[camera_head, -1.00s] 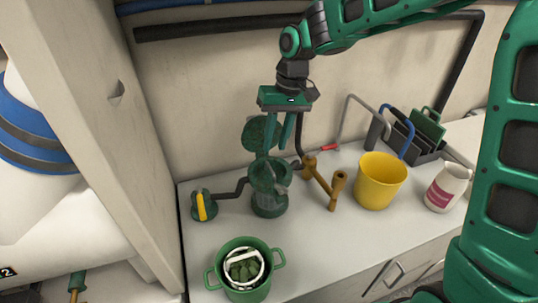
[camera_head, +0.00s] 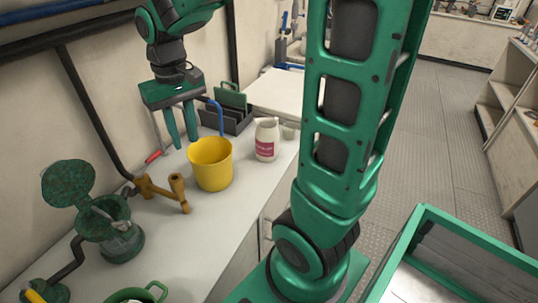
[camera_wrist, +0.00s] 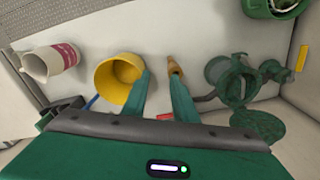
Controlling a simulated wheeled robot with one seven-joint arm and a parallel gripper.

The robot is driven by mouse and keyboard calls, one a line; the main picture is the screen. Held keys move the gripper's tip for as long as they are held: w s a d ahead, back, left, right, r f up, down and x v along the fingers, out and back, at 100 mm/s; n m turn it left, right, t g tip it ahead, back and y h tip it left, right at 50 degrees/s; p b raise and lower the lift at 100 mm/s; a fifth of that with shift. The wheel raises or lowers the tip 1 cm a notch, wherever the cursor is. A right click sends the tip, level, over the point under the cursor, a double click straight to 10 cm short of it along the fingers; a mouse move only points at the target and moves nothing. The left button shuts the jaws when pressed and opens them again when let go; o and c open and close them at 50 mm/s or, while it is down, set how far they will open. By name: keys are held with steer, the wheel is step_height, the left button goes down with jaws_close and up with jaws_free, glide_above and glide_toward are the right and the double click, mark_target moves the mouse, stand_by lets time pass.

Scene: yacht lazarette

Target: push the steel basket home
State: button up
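The green strainer housing (camera_head: 118,243) stands on the bench at the left, its round green lid (camera_head: 68,182) swung up toward the wall. A pale grey piece (camera_head: 122,226) shows at its mouth; I cannot tell whether this is the steel basket or how deep it sits. The housing also shows right of my fingers in the wrist view (camera_wrist: 228,80). My gripper (camera_head: 185,144) points down, its two fingers apart with nothing visible between them. It is well right of the housing, near the yellow bucket (camera_head: 211,165). The wrist view shows the fingertips (camera_wrist: 161,77) between bucket and brown T-shaped fitting.
The brown fitting (camera_head: 160,190) stands between housing and bucket. A green two-handled pot (camera_head: 137,294) is cut off at the front. A white jug (camera_head: 266,140) and a dark rack (camera_head: 226,120) stand farther right. A green-rimmed tray (camera_head: 455,237) is at lower right. Bare bench lies before the bucket.

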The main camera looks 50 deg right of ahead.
steer(key=s+d+f+m, duration=0.1)
steer(key=s+d+m, duration=0.1)
steer(key=s+d, duration=0.4)
steer(key=s+d+f+m, duration=0.2)
steer(key=s+d, duration=0.5)
steer(key=s, duration=0.8)
steer(key=shift+s+m, duration=0.25)
steer(key=shift+m, duration=0.45)
steer(key=shift+w, duration=0.1)
steer(key=shift+w+f, duration=0.2)
steer(key=shift+w, duration=0.45)
